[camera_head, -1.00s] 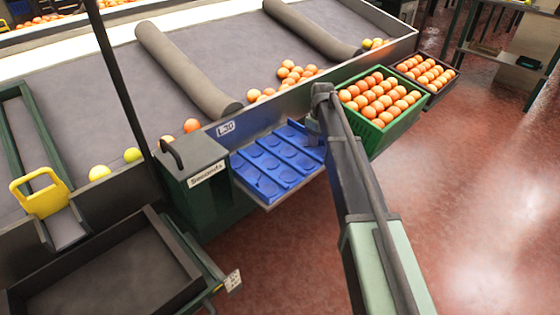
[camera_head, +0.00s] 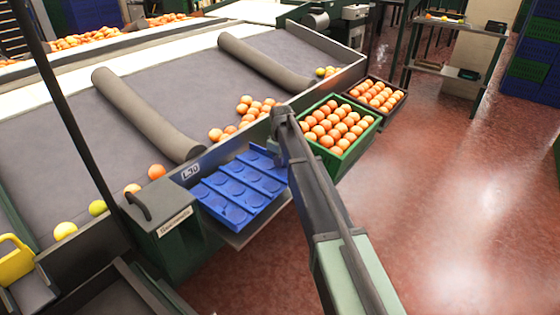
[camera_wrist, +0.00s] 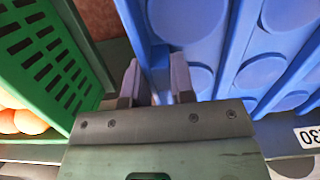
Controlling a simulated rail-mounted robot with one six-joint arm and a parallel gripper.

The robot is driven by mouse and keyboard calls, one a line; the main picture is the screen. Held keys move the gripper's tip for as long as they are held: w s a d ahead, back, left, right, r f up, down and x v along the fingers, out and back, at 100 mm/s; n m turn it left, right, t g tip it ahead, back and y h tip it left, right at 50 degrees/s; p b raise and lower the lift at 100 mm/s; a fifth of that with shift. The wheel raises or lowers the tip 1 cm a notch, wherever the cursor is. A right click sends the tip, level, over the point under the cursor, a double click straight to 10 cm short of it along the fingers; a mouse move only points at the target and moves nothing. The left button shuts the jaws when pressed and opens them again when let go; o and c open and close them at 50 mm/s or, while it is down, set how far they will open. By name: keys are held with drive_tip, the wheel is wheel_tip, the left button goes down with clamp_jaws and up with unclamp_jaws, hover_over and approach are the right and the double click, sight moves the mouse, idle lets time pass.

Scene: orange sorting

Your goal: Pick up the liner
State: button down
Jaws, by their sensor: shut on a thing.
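The liner (camera_head: 240,187) is a blue sheet with round cups and raised ridges. It sits slightly tilted above a grey shelf (camera_head: 262,218) at the front of the sorting bench, with a gap showing below its front edge. In the wrist view the liner (camera_wrist: 245,45) fills the right side. My gripper (camera_wrist: 157,78) is shut on the liner's edge, one finger on each side of it. In the head view my arm hides the fingers and the liner's right end.
A green crate (camera_head: 362,147) of oranges stands close to the right of my gripper; its slotted wall also shows in the wrist view (camera_wrist: 85,45). A dark crate (camera_head: 398,110) of oranges is beyond it. A green box (camera_head: 180,245) labelled Seconds stands left. Open floor lies right.

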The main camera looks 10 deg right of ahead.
wheel_tip(320, 180, up, 15)
drive_tip(key=p, duration=1.2)
drive_tip(key=shift+f, duration=0.15)
